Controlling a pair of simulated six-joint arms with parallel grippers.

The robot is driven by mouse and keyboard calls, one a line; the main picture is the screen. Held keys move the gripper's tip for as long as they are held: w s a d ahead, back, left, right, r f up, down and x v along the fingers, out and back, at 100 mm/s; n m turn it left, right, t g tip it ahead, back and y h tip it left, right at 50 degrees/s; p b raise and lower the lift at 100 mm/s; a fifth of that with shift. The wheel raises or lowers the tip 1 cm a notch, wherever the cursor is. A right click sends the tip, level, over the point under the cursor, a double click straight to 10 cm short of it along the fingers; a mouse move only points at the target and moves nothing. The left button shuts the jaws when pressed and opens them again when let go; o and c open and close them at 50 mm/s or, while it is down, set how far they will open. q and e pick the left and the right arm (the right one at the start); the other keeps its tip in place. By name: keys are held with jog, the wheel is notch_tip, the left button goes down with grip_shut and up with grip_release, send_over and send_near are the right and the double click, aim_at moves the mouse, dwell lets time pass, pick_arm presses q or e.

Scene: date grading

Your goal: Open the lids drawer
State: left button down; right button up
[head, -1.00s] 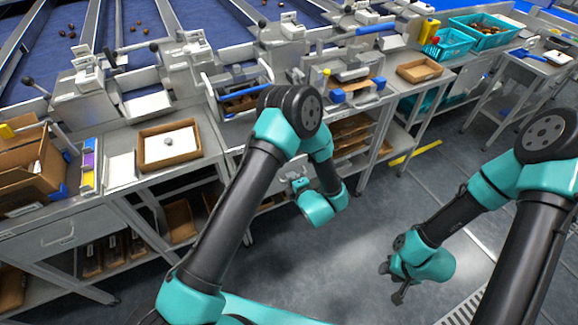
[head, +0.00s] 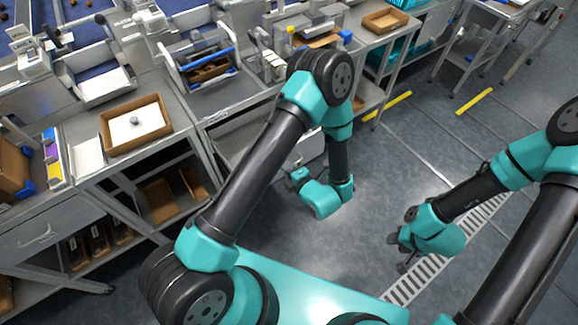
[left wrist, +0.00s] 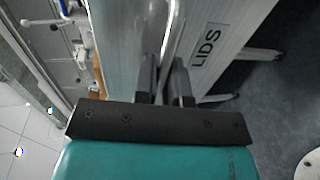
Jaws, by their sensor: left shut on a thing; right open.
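The lids drawer (left wrist: 222,35) fills the upper middle of the left wrist view, with a dark "LIDS" label (left wrist: 206,47) on its pale front. Its metal bar handle (left wrist: 174,35) runs down between the two dark fingers of my left gripper (left wrist: 166,84), which is shut on it. In the head view my left gripper (head: 294,178) is low in front of the workbench, partly hidden by its own wrist. My arm covers much of the drawer there, so I cannot tell how far it stands out. My right gripper (head: 402,247) is open and empty above the floor at right.
Another drawer with a bar handle (head: 38,235) is in the left bench. A cardboard tray (head: 106,128) and a blue-handled rack (head: 172,70) stand on the benches. Clear floor (head: 385,165) lies right of my left arm, with yellow floor marks.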

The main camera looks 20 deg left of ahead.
pick_arm(q)
jog(key=c, duration=1.2)
grip_release()
jog(key=v, duration=1.7)
jog(key=shift+s+d, duration=0.15)
jog(key=shift+x, duration=6.8)
jog(key=shift+d, duration=0.1)
jog(key=shift+x, duration=2.15)
jog(key=shift+r, duration=0.1)
